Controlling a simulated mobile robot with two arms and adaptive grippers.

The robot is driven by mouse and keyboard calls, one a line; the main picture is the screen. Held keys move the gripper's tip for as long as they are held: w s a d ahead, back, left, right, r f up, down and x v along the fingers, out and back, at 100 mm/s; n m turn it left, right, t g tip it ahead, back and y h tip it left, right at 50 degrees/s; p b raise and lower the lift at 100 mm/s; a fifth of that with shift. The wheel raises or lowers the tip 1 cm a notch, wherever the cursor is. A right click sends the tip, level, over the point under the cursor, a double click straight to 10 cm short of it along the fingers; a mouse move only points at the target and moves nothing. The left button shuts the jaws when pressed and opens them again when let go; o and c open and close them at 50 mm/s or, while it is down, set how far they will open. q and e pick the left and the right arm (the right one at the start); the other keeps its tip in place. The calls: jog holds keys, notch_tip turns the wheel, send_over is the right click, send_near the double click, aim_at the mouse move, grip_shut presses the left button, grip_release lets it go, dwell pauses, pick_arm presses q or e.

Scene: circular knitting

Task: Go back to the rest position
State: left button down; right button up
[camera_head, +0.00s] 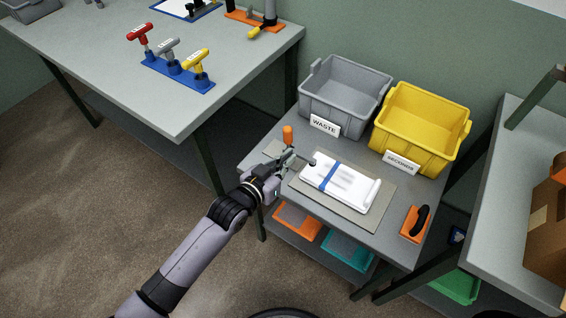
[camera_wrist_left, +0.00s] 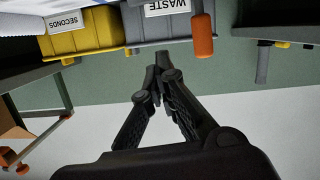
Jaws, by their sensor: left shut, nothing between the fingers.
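My left gripper (camera_head: 290,160) is shut and empty in the head view, over the left edge of the small grey table (camera_head: 390,240). It is just left of a white folded cloth with a blue band (camera_head: 345,182) on a beige mat (camera_head: 375,215). An orange-handled tool (camera_head: 287,134) stands close behind the gripper. In the left wrist view the fingers of my left gripper (camera_wrist_left: 158,85) meet at the tips with nothing between them. The orange handle also shows in the left wrist view (camera_wrist_left: 202,36). My right gripper is in neither view.
A grey WASTE bin (camera_head: 345,95) and a yellow SECONDS bin (camera_head: 420,128) stand at the table's back. An orange block with a black handle (camera_head: 416,223) lies front right. Another table (camera_head: 170,100) at left holds T-handled tools (camera_head: 170,52). A cardboard box (camera_head: 547,225) sits at right.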

pick_arm(q)
jog(key=shift+v, duration=0.95)
